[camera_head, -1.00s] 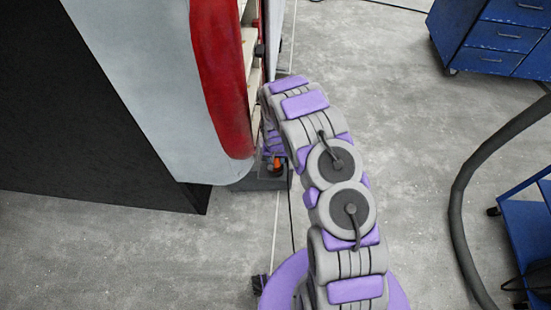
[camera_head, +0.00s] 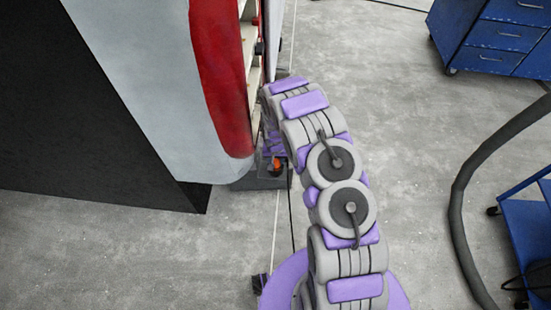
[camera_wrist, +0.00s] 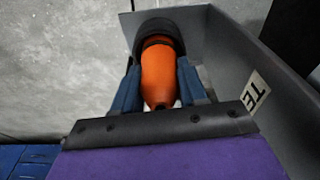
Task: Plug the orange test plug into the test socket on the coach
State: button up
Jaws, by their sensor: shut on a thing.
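In the wrist view the orange test plug (camera_wrist: 158,75) lies between the two blue fingers of my gripper (camera_wrist: 159,66), which are shut on it. The far end of the plug meets a black round collar (camera_wrist: 160,27) against a grey bracket (camera_wrist: 240,60). I cannot tell whether this collar is the test socket or the plug's own front, nor how deep the plug sits. A white label reading "TE" (camera_wrist: 256,91) is on the bracket, partly cut off by my gripper. In the head view a bit of the orange plug (camera_head: 276,163) shows low beside the coach (camera_head: 150,75); my arm hides most of my gripper.
A dark grey box (camera_head: 250,182) sits low under the coach's red-edged end. A blue drawer cabinet (camera_head: 495,35) stands at the back right. A thick dark hose (camera_head: 460,210) and a blue cart (camera_head: 530,235) are at the right. The floor between is clear.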

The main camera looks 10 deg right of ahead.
jog(key=shift+f, duration=0.1)
jog(key=o, duration=0.9)
jog(key=shift+o, duration=0.2)
jog(key=shift+s+a+r+p, duration=0.15)
jog(key=shift+r+p, duration=0.7)
jog(key=shift+r, duration=1)
jog(key=shift+s+r+p, duration=0.25)
jog(key=shift+r+p, duration=0.55)
jog(key=shift+r, duration=1)
jog(key=shift+s+a+r+p, duration=0.15)
jog(key=shift+r+p, duration=0.7)
jog(key=shift+r, duration=1)
jog(key=shift+d, duration=0.15)
